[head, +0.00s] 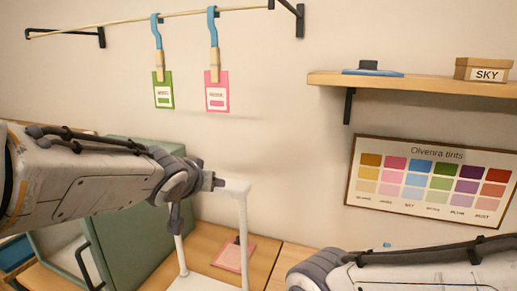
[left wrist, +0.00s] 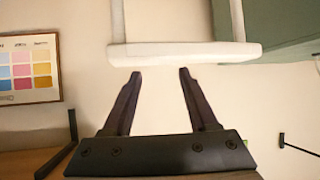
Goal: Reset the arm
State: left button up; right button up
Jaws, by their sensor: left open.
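My left arm comes in from the left in the head view, and its dark wrist end (head: 186,182) is beside the top of a white stand (head: 235,187). In the left wrist view my left gripper (left wrist: 160,72) is open, with nothing between its two dark fingers. The white bar of the stand (left wrist: 185,52) lies just beyond the fingertips; whether they touch it I cannot tell. My right arm shows at the lower right of the head view; its gripper is out of the picture.
A green cabinet (head: 135,235) with a dark handle stands behind my left arm. A pink card (head: 234,255) lies on the wooden table. Green (head: 163,92) and pink (head: 217,93) tags hang from a wall rail. A shelf (head: 430,85) holds a SKY box (head: 484,70), above a tint chart (head: 431,184).

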pick_arm(q)
jog(key=s+d+f+m+g+b, duration=0.1)
jog(key=s+d+f+m+g, duration=0.15)
jog(key=s+f, duration=0.55)
jog(key=s+d+f+m+g+b, duration=0.15)
jog(key=s+d+f+g, duration=0.25)
jog(key=s+f, duration=0.4)
jog(key=s+f+m+g, duration=0.1)
jog(key=s+f+g, duration=0.1)
jog(key=s, duration=0.5)
jog(key=s+f+m+g+b, duration=0.1)
jog(key=s+f+g, duration=0.2)
jog(key=s, duration=0.5)
jog(key=shift+d+f, duration=0.2)
jog(key=shift+f, duration=0.45)
jog(key=shift+w, duration=0.1)
jog(key=shift+c, duration=0.7)
jog(key=shift+d, duration=0.1)
